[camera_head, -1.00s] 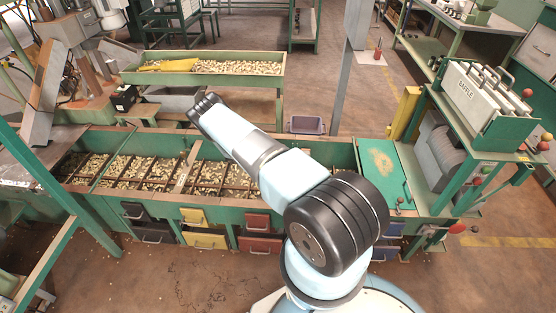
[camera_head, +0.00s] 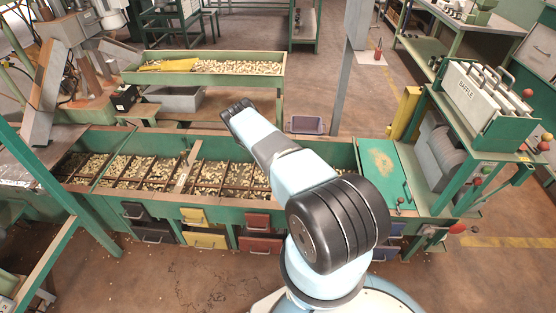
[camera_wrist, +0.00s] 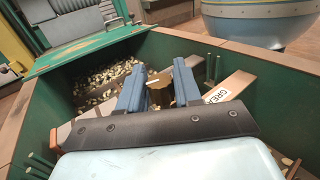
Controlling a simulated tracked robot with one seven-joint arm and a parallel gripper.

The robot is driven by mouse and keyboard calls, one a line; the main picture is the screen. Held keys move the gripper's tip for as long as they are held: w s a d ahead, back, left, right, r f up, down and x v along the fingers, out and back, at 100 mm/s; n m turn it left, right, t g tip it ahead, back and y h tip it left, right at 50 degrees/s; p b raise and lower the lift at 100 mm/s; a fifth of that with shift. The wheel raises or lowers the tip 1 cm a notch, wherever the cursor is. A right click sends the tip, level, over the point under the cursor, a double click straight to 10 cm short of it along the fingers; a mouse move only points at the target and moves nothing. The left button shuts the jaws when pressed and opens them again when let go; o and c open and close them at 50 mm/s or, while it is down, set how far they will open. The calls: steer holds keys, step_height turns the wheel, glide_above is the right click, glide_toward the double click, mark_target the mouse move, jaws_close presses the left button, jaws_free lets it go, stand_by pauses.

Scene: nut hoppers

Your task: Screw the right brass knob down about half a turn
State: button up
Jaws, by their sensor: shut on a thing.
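My gripper (camera_wrist: 160,76) shows in the wrist view with its two blue fingers over the green hopper trough (camera_wrist: 36,125). It is shut on a brass knob (camera_wrist: 159,93), which sits between the fingers. The fingers and the dark plate in front hide the knob's lower part, and I cannot tell how far down it sits. In the head view my arm reaches over the hopper trough (camera_head: 280,228), and the fingers and knob are hidden behind my wrist. I see no second brass knob clearly.
Nuts (camera_wrist: 100,82) lie in the trough left of my fingers. A tilted board lettered "GREA" (camera_wrist: 228,88) is just right of them. Thin green posts (camera_wrist: 212,66) stand close by. A green panel with a worn yellow patch (camera_head: 382,165) covers the hopper's right end.

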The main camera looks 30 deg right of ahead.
stand_by(0.3)
steer(key=o, duration=0.9)
steer(key=shift+o, duration=0.2)
step_height(320, 180, up, 3)
steer(key=shift+r, duration=0.2)
steer(key=s+a+r, duration=0.3)
steer(key=s+r, duration=0.6)
steer(key=s, duration=0.4)
steer(key=shift+s+a+r, duration=0.2)
steer(key=shift+a, duration=0.2)
